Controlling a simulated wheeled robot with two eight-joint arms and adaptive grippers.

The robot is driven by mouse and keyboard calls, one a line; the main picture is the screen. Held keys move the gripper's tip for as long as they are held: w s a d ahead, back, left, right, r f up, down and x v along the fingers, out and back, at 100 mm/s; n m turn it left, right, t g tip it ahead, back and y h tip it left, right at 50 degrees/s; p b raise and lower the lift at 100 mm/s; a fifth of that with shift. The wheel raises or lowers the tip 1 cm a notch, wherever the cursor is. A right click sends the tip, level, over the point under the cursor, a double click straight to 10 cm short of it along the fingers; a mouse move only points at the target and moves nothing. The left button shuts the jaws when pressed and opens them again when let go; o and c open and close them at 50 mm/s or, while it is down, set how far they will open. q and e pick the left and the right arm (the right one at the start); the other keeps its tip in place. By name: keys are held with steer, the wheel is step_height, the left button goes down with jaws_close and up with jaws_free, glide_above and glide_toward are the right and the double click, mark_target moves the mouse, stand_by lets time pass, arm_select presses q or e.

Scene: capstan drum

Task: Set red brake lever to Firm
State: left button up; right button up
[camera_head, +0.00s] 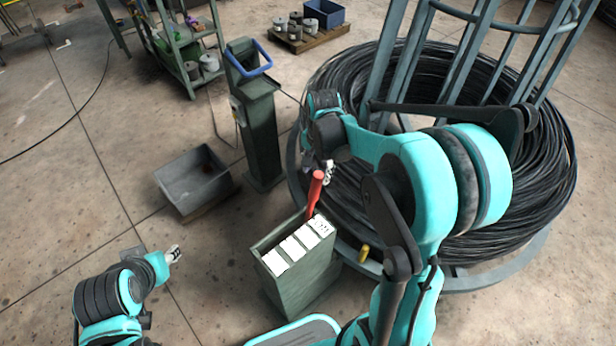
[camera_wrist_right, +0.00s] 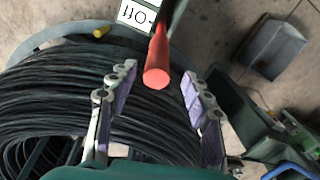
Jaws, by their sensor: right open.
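The red brake lever (camera_head: 315,192) sticks up from the green box-shaped stand (camera_head: 308,285), at the right, far end of a row of several white label plates (camera_head: 292,248). In the right wrist view the round end of the lever (camera_wrist_right: 157,76) points at the camera, and its shaft runs up beside a white label (camera_wrist_right: 137,14) whose print looks like Off. My right gripper (camera_wrist_right: 157,92) is open, with one finger on each side of the lever's end, no clear contact. It also shows in the head view (camera_head: 328,172), partly hidden. My left gripper (camera_head: 174,254) is low at the left, away from the stand; its jaw gap is unclear.
A large black wire coil (camera_head: 540,190) in a grey-blue frame lies right behind the stand. A grey open bin (camera_head: 192,180) and a dark green post (camera_head: 262,130) with a blue handle stand to the left. A yellow knob (camera_head: 364,253) sits at the coil's edge.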

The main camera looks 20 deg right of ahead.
mark_target(316, 186)
steer(key=shift+d, duration=0.1)
steer(key=shift+s+f, duration=0.1)
steer(key=shift+f, duration=0.2)
steer(key=f+b, duration=0.2)
steer(key=f, duration=0.5)
steer(key=shift+w+f, duration=0.2)
jaws_close()
